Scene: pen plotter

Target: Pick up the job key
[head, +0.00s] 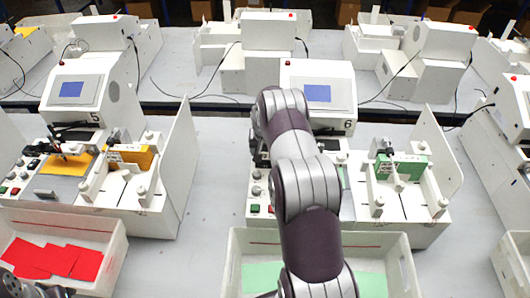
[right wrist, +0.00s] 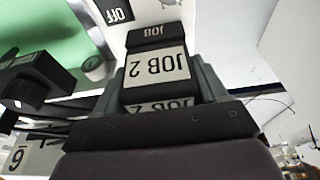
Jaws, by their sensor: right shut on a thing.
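The job key (right wrist: 155,70), a black block with white labels reading "JOB 2", shows upside down in the right wrist view. My right gripper (right wrist: 160,88) is shut on it, with a grey finger on each side. In the head view my right arm reaches over the plotter marked 6 (head: 318,97) and hides the gripper and the key. I cannot tell whether the key still touches the machine.
Plotter 6 has a control panel with buttons (head: 256,191), a green block (head: 411,168) and an upright white side panel (head: 437,160). A bin with green sheets (head: 374,284) stands in front. Plotter 5 (head: 75,90) stands left, beyond clear table.

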